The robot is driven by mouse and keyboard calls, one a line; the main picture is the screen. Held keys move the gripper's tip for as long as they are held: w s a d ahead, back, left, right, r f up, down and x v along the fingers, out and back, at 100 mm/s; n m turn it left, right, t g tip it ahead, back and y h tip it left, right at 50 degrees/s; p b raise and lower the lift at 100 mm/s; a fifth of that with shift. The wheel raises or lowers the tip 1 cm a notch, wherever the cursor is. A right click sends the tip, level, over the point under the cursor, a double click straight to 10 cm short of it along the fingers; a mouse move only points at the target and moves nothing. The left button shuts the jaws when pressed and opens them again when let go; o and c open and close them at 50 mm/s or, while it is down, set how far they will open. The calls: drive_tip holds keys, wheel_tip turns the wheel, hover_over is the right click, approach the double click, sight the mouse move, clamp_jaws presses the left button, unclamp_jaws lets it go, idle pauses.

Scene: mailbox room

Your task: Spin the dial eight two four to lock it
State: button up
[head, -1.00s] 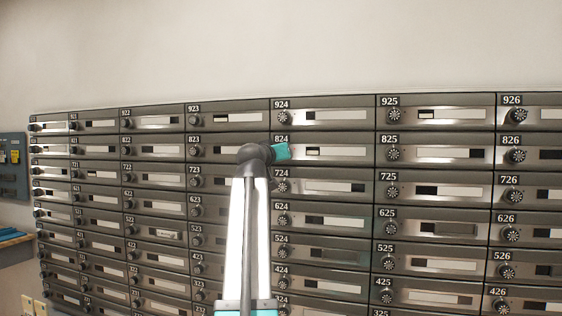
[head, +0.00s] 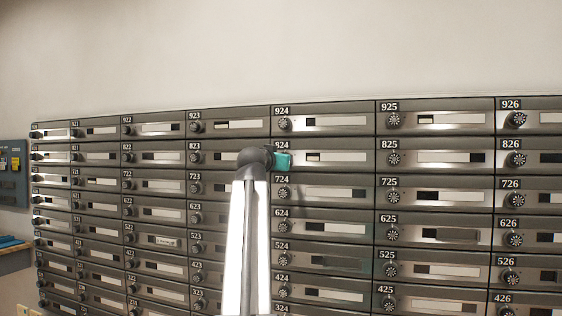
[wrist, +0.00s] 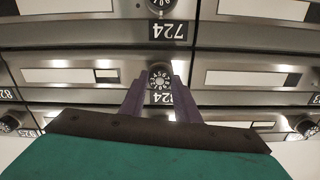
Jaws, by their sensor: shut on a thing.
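The dial of box 824 (wrist: 160,77) is a round black knob with white marks, between my two purple fingers in the wrist view, which is upside down. My gripper (wrist: 158,88) is shut on this dial, one finger on each side. In the head view my gripper (head: 283,161) shows as a teal block just below the 824 label (head: 281,144), and it hides the dial. The box 824 door (head: 335,157) is closed, with a slot window to the right of the dial. The number the dial points to is too small to read.
Rows of similar grey boxes surround it. The dial of box 924 (head: 284,124) is just above, and box 724 (head: 335,193) just below. A blue board (head: 12,175) hangs at the far left. The wall above (head: 300,50) is bare.

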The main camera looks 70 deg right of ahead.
drive_tip(key=o, duration=1)
drive_tip(key=shift+o, duration=0.2)
drive_tip(key=shift+a, duration=0.15)
drive_tip(key=a, duration=1.3)
drive_tip(key=shift+s+a, duration=0.3)
drive_tip(key=shift+s, duration=0.1)
drive_tip(key=shift+w, duration=0.1)
